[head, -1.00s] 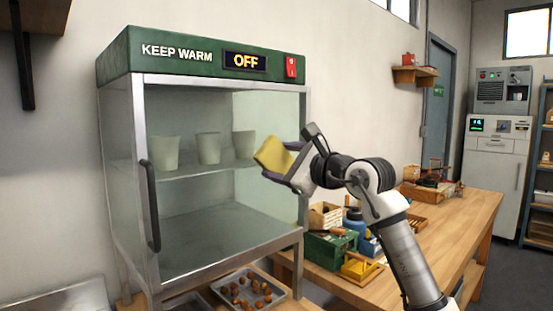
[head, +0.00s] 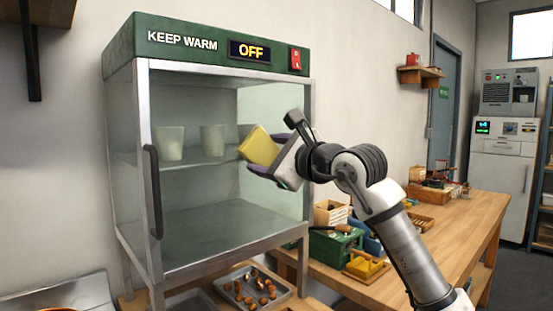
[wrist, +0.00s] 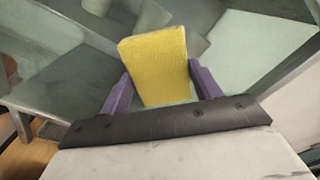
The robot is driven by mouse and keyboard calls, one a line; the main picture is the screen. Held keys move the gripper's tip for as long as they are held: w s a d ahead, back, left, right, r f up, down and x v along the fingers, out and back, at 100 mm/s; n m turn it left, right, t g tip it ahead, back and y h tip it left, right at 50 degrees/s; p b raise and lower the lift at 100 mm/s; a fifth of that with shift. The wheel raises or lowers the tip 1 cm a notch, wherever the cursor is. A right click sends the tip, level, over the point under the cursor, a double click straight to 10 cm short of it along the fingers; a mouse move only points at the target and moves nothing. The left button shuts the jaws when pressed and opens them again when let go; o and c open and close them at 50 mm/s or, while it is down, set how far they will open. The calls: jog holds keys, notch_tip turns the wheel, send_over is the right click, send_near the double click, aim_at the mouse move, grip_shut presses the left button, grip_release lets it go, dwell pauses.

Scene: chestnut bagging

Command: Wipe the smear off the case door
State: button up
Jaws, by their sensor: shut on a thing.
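My gripper (head: 262,160) is shut on a yellow sponge (head: 258,147), in front of the right half of the case's glass door (head: 225,215). The wrist view shows the sponge (wrist: 158,65) between my purple fingers (wrist: 160,88), its far face turned to the glass. I cannot tell whether it touches the door. The warming case (head: 190,45) is green-topped and reads OFF. The door looks closed, with a dark handle (head: 153,190) at its left. A pale, hazy patch (head: 265,110) shows in the upper right of the glass; I cannot tell whether it is the smear.
Two pale cups (head: 213,139) show on the shelf behind the glass. A tray (head: 284,300) of chestnuts lies below the case. A green box (head: 333,247) and other goods crowd the wooden table (head: 455,232) at right. A red switch (head: 295,58) is on the case top.

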aim_at(231, 156)
jog(key=shift+s+a+f+b, duration=0.1)
jog(key=shift+s+a+b, duration=0.55)
jog(key=shift+a, duration=0.3)
jog(key=shift+s+a+r+b, duration=0.1)
jog(key=shift+s+a+b, duration=0.5)
jog(key=shift+s+a, duration=0.25)
jog(key=shift+s+a+f+b, duration=0.1)
jog(key=shift+s+a+b, duration=0.5)
jog(key=shift+a, duration=0.4)
jog(key=shift+d, duration=0.15)
jog(key=shift+b+v, duration=0.75)
jog(key=shift+v, duration=2.2)
jog(key=shift+v, duration=1.5)
